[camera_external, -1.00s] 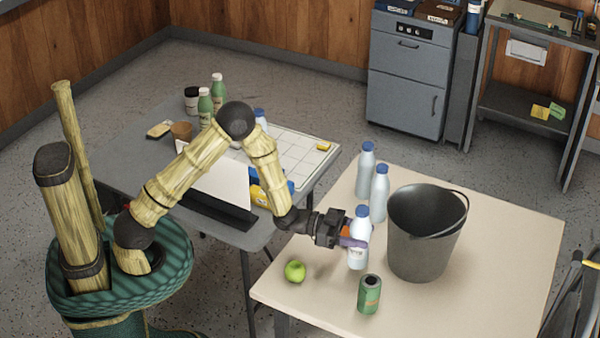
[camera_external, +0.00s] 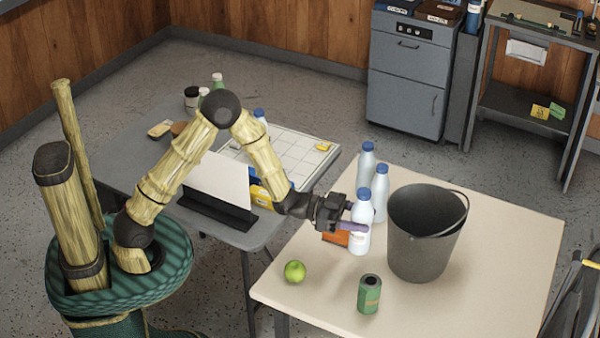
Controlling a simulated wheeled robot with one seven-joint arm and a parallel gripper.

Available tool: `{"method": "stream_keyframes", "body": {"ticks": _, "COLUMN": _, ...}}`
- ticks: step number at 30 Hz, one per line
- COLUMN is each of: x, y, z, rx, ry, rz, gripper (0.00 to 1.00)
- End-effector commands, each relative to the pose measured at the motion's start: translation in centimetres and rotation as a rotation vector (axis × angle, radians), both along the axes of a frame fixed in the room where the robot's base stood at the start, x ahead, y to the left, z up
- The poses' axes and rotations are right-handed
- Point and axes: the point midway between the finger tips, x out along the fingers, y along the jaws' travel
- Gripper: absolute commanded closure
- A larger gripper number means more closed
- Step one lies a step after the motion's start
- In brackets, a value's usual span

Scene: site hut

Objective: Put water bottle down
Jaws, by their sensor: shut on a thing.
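The water bottle (camera_external: 361,232), pale with a blue cap, is upright in my gripper (camera_external: 354,228) in the external view. My gripper reaches it from the left and is shut on it, with a purple finger across its side. The bottle is over the left part of the beige table (camera_external: 480,290), left of the dark bucket. I cannot tell whether its base touches the table. Two similar blue-capped bottles, one at the back (camera_external: 366,165) and one nearer (camera_external: 381,198), stand on the table behind it.
A dark bucket (camera_external: 420,245) stands close on the right. A green can (camera_external: 369,294) and a green apple (camera_external: 295,271) are at the front. An orange item (camera_external: 337,238) shows below my gripper. The table's right side is clear. A grey table (camera_external: 140,150) stands left.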

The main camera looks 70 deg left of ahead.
Motion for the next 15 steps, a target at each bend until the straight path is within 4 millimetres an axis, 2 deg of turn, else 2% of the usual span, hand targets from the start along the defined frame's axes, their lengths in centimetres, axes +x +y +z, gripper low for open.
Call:
{"method": "stream_keyframes", "body": {"ticks": 10, "x": 0.0, "y": 0.0, "z": 0.4, "rx": -0.001, "ry": -0.004, "rz": 0.0, "gripper": 0.87}}
{"method": "stream_keyframes", "body": {"ticks": 15, "x": 0.0, "y": 0.0, "z": 2.6, "rx": 0.0, "ry": -0.009, "rz": 0.0, "gripper": 0.87}}
